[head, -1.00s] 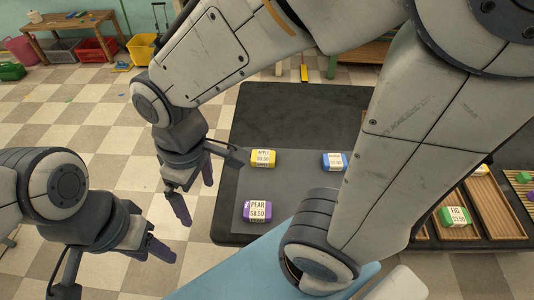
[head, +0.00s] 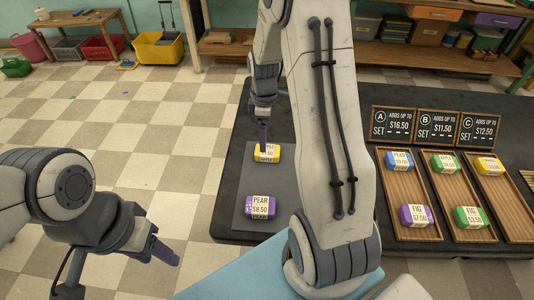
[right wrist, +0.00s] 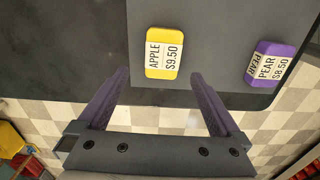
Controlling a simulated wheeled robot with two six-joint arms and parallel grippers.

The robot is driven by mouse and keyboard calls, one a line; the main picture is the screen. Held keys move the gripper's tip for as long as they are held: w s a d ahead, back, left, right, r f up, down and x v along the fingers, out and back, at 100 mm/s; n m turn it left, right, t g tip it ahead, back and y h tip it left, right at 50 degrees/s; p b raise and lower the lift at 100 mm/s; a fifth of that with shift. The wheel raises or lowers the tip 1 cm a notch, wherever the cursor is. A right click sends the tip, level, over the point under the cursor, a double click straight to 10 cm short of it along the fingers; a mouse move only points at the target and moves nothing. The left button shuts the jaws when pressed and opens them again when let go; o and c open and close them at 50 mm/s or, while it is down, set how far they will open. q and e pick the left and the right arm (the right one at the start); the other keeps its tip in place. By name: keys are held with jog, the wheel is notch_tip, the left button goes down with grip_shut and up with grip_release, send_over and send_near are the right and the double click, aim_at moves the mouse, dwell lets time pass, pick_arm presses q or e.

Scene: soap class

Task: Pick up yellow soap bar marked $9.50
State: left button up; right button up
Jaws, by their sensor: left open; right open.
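My left gripper (head: 165,252) is open and empty, off the table at lower left.
A purple PEAR $8.50 bar (head: 260,207) lies near the yellow one; it also shows in the right wrist view (right wrist: 272,64). Wooden trays (head: 408,233) with soap bars and signs for sets A, B and C (head: 438,127) stand at the right.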

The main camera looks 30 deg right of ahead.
aim_at(267, 153)
jog(key=f, duration=0.6)
jog(key=shift+s+a+f, duration=0.1)
jog(key=shift+a+f, duration=0.1)
jog(key=c, duration=1.5)
jog(key=shift+r, duration=0.1)
